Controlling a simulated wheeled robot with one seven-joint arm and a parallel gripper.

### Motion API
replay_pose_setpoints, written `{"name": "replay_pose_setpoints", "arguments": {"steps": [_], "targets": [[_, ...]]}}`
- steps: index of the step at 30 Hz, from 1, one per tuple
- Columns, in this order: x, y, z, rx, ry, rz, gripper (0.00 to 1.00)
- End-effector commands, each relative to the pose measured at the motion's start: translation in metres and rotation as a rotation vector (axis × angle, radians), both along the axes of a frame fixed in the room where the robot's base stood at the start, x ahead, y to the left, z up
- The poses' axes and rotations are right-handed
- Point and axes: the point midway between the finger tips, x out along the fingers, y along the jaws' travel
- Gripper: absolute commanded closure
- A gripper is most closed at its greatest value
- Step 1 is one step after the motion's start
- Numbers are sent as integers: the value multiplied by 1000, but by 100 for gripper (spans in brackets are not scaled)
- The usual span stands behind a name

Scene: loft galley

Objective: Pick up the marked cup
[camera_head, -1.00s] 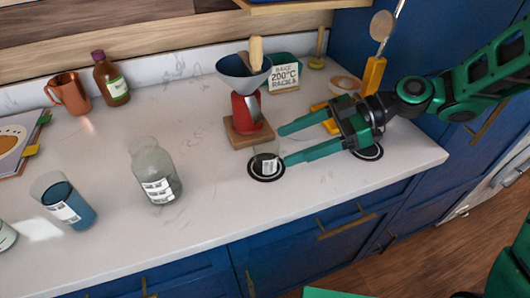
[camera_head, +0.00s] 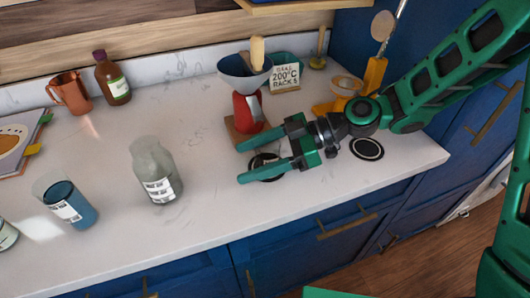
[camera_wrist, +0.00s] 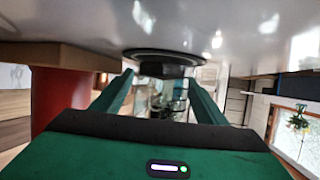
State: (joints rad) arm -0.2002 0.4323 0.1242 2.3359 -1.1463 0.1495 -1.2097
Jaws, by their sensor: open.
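A small clear glass cup shows in the wrist view (camera_wrist: 170,92), upside down in that picture. It stands on a black round coaster (camera_wrist: 165,54) and has something dark at its base. In the head view the coaster (camera_head: 257,161) shows partly between my fingers, and the cup can hardly be made out there. My gripper (camera_head: 243,163) is open, low over the counter, with one finger on each side of the cup. I cannot tell whether either finger touches it.
A red stand with a grey funnel (camera_head: 244,72) stands close behind my far finger. A glass jar (camera_head: 154,170) and a beaker of blue liquid (camera_head: 72,208) stand to the left. A second black coaster (camera_head: 367,148) lies to the right. The counter's front edge is near.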

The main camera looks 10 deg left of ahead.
Motion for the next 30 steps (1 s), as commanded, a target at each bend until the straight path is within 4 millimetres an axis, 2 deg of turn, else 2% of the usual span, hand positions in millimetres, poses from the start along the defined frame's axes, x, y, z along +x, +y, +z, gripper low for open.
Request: {"name": "replay_pose_setpoints", "arguments": {"steps": [8,9,14,15,25,30], "targets": [[-1,4,-2,0,0,0,34],[-1,4,-2,0,0,0,36],[-1,4,-2,0,0,-1,74],[-1,4,-2,0,0,-1,78],[-1,4,0,0,-1,-1,78],[-1,5,9,2,-3,0,78]]}}
